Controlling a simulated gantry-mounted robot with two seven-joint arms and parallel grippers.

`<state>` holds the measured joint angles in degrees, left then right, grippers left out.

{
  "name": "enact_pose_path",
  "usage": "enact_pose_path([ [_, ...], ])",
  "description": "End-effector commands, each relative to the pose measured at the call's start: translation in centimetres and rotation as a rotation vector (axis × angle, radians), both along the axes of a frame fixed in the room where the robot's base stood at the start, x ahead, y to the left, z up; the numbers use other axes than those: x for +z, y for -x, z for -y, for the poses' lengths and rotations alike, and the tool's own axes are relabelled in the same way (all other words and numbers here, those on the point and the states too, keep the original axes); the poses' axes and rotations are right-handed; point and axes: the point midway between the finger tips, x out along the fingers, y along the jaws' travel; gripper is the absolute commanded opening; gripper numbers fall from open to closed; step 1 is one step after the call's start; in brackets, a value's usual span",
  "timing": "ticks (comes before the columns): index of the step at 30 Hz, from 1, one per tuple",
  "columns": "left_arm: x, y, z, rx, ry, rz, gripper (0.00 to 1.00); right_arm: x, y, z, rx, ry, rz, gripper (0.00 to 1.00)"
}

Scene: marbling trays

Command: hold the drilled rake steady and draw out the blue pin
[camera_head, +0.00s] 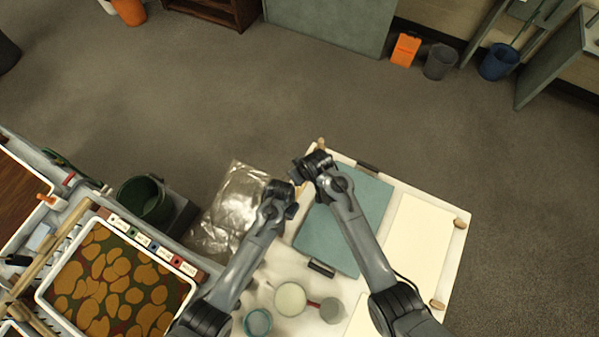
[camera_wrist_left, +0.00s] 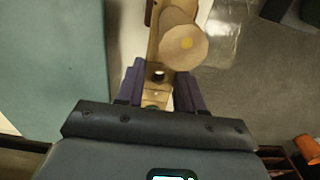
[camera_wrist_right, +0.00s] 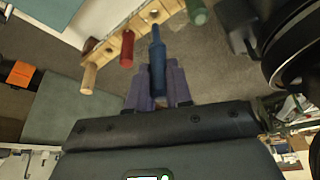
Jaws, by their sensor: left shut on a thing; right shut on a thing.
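The drilled rake is a pale wooden bar (camera_wrist_right: 107,49) with holes. It crosses the top of the right wrist view, with a red pin (camera_wrist_right: 127,50), a plain wooden pin (camera_wrist_right: 89,78) and a green pin (camera_wrist_right: 197,12) on it. My right gripper (camera_wrist_right: 158,82) is shut on the blue pin (camera_wrist_right: 157,58). The pin's thin end points at the bar; I cannot tell whether it is inside a hole. My left gripper (camera_wrist_left: 160,88) is shut on the rake bar (camera_wrist_left: 156,96), near a hole. A round wooden end (camera_wrist_left: 185,46) shows just beyond. In the head view both gripper tips are mostly hidden.
Below the arms is a pale table (camera_head: 455,245) with a teal board (camera_head: 372,200) and cups (camera_head: 290,298). A marbling tray (camera_head: 45,290) and a dark green bucket (camera_head: 145,198) are at left. Crumpled clear sheeting (camera_head: 232,205) lies between. Open floor lies beyond.

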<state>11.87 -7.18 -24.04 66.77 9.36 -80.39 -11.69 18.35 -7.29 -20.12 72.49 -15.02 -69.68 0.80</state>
Motion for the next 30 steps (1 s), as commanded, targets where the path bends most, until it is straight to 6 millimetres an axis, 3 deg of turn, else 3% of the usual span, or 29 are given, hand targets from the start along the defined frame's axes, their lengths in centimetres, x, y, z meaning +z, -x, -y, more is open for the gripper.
enact_pose_path([
  [9,0.0,0.0,0.0,0.000,0.000,0.000,0.00,0.0,0.0,0.0,0.000,0.000,0.000,0.00],
  [10,0.0,0.0,0.0,0.000,0.000,0.000,0.40,0.0,0.0,0.0,0.000,0.000,0.000,0.00],
  [15,0.0,0.0,0.0,0.000,0.000,0.000,0.66,0.0,0.0,0.0,0.000,0.000,0.000,0.00],
  [25,0.1,0.0,0.0,0.000,0.000,0.000,0.67,0.0,0.0,0.0,0.000,0.000,0.000,0.00],
  [30,1.4,-0.1,0.0,0.000,0.000,0.003,0.67,0.0,0.0,0.0,0.000,0.000,0.000,0.00],
])
